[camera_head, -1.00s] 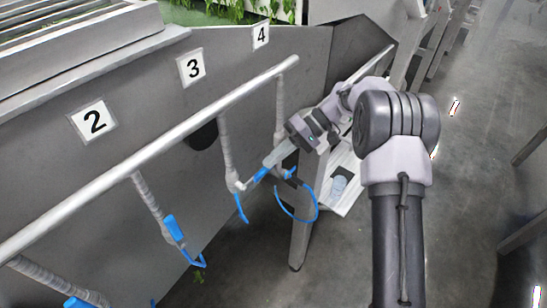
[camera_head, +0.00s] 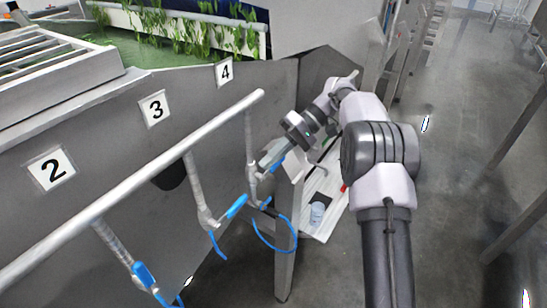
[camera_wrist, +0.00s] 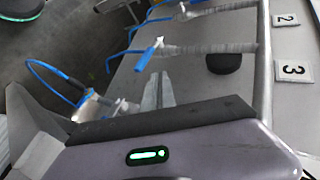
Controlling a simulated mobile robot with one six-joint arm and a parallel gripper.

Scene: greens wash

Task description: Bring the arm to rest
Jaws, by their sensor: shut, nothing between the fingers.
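My gripper (camera_head: 268,162) is shut and empty. Its grey fingers point down and left in the head view, beside the hanging pipes of the wash trough. The fingers (camera_wrist: 158,92) also show in the wrist view, together and with nothing between them. A blue valve handle (camera_head: 237,206) sits below and left of the fingertips, on a pipe end. Another handle (camera_head: 145,275) hangs farther left. In the head view the fingertips overlap the rightmost hanging pipe (camera_head: 250,150); I cannot tell whether they touch it.
A long horizontal rail (camera_head: 140,180) runs along the grey trough wall. Number plates 2 (camera_head: 51,168), 3 (camera_head: 155,108) and 4 (camera_head: 224,72) mark the wall. Blue hose (camera_head: 294,232) loops below the gripper. A pale shelf (camera_head: 335,205) holds a small cup (camera_head: 317,213). Open floor (camera_head: 460,150) lies right.

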